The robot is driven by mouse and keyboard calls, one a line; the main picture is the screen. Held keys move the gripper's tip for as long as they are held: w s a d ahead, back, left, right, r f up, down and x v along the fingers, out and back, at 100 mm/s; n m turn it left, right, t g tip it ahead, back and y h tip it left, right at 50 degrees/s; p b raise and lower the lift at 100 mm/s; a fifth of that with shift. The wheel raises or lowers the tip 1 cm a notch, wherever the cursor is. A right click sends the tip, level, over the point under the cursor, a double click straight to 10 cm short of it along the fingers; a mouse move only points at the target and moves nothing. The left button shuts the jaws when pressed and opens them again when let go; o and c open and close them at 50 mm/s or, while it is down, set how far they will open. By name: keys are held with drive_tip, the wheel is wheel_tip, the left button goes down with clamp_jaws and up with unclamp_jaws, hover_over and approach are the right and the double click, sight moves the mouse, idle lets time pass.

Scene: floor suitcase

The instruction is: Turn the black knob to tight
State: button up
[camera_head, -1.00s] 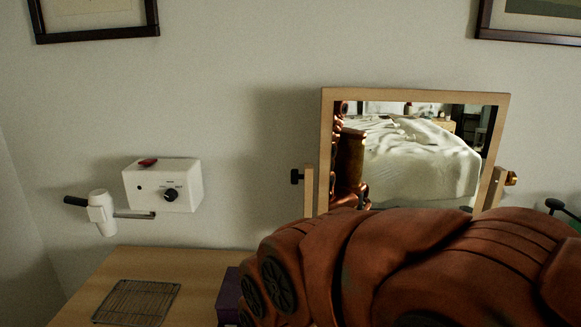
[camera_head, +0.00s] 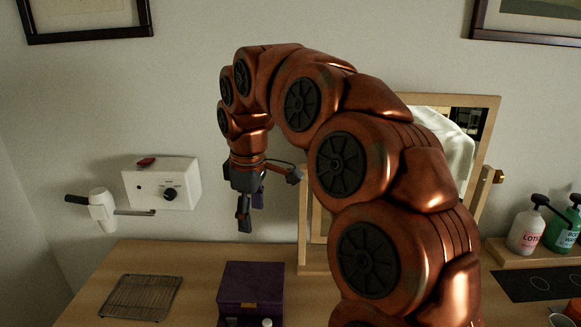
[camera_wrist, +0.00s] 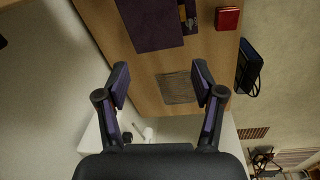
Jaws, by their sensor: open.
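The tabletop mirror's wooden frame (camera_head: 447,100) and stand are partly covered by my arm. The black knob on the mirror's left post, visible earlier, is hidden now behind my arm and gripper. A brass knob (camera_head: 498,176) is on the right post. Another black knob (camera_head: 169,194) is on the white wall box (camera_head: 180,175); its markings are too small to read. My gripper (camera_head: 266,200) hangs open and empty, pointing down, right of the wall box and in front of the mirror's left side. Its spread fingers (camera_wrist: 161,82) show in the wrist view with nothing between them.
A wire rack (camera_head: 141,296) and a purple box (camera_head: 252,286) are on the wooden table (camera_head: 200,262). Pump bottles (camera_head: 526,232) stand at the right. The table between rack and box is clear.

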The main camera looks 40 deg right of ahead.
drive_tip(key=shift+n+t+h, duration=0.3)
drive_tip(key=shift+n+h, duration=0.3)
drive_tip(key=shift+n, duration=0.1)
drive_tip(key=w+d+r+p, duration=0.1)
drive_tip(key=w+d+r, duration=0.1)
drive_tip(key=d, duration=0.3)
drive_tip(key=w+d+r+p, duration=0.1)
drive_tip(key=w+d+r, duration=0.1)
drive_tip(key=w+d, duration=0.2)
drive_tip(key=w+d+r+p, duration=0.2)
drive_tip(key=w+d+r, duration=0.1)
drive_tip(key=d, duration=0.4)
drive_tip(key=shift+d, duration=0.3)
drive_tip(key=shift+p+x, duration=1.2)
drive_tip(key=shift+x, duration=2.75)
drive_tip(key=shift+c, duration=0.4)
drive_tip(key=c, duration=1.1)
